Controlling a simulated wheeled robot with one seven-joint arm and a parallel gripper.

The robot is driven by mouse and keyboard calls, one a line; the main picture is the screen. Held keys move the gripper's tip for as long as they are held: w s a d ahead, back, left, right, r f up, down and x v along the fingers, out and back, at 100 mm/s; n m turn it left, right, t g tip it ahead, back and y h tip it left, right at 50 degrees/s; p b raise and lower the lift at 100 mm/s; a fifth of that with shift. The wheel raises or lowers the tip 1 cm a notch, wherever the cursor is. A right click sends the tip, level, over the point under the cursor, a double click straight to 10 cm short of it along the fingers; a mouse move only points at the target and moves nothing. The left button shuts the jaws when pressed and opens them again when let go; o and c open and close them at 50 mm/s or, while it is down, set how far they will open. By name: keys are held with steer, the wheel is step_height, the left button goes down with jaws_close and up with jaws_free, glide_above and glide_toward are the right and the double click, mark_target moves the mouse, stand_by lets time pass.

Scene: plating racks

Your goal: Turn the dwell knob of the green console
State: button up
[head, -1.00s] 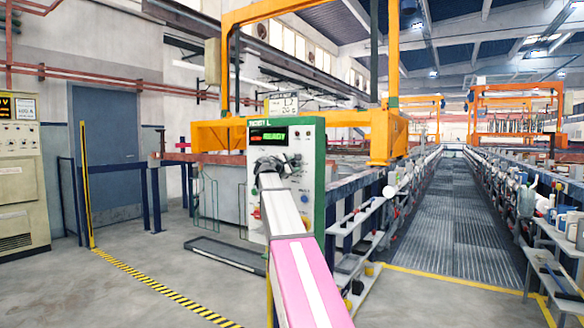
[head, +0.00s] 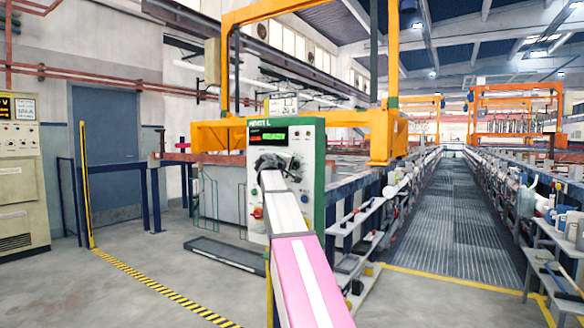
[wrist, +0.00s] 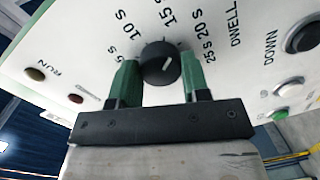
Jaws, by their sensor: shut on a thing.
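The green console (head: 320,175) has a pale front panel and stands ahead of me in the head view. Its black dwell knob (wrist: 160,50) shows in the wrist view, on a dial marked 5 s to 25 s beside the word DWELL. A white line on the knob points up and to the right, roughly between the 15 s and 20 s marks. My gripper (wrist: 160,66) is shut on the knob, one green finger on each side of it. In the head view my gripper (head: 270,163) hides that part of the panel.
Shelves (head: 372,235) stand right of the console. A low dark platform (head: 225,252) lies on the floor to its left.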

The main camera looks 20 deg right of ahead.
steer(key=shift+f+m, duration=0.1)
steer(key=shift+m, duration=1.4)
steer(key=shift+s, duration=0.1)
steer(key=o, duration=0.9)
steer(key=shift+a, duration=0.1)
steer(key=v, duration=1)
steer(key=shift+s+a, duration=0.1)
steer(key=shift+s, duration=0.25)
